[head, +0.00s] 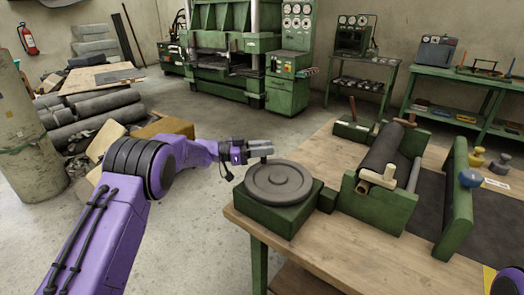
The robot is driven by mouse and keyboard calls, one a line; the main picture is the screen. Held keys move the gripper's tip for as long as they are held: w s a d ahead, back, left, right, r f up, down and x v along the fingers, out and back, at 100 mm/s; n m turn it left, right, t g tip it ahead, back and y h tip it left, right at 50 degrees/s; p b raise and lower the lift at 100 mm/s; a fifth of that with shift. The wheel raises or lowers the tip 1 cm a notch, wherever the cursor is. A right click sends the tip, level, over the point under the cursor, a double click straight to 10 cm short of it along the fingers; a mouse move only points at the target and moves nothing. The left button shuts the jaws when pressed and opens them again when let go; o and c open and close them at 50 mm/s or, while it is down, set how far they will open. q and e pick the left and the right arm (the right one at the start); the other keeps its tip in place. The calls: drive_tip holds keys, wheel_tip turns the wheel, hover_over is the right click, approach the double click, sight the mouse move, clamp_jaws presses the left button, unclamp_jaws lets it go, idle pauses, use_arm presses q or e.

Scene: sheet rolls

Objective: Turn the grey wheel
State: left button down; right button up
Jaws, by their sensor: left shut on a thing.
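The grey wheel (279,184) lies flat on a green block (268,213) at the left corner of the wooden table. My left arm comes in from the left, and its gripper (262,150) is at the far-left rim of the wheel. The gripper is shut on the small upright knob at the wheel's rim; the fingers hide most of the knob. My right gripper is not in view; only a bit of purple arm shows at the bottom right corner.
On the wooden table (325,258), right of the wheel, a green roller stand (380,207) holds a dark roll (381,150). A dark sheet (428,205) and another green stand (459,200) lie further right. The floor left of the table is clear near the arm.

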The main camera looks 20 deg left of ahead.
use_arm(q)
drive_tip(key=shift+w+d+r, duration=0.1)
drive_tip(key=shift+w+r, duration=0.05)
drive_tip(key=shift+r, duration=0.05)
idle(0.3)
drive_tip(key=c, duration=1.1)
unclamp_jaws()
drive_tip(key=shift+o, duration=0.2)
drive_tip(key=shift+f, duration=0.1)
drive_tip(key=b+v, duration=0.2)
drive_tip(key=v, duration=0.8)
drive_tip(key=shift+a, duration=0.2)
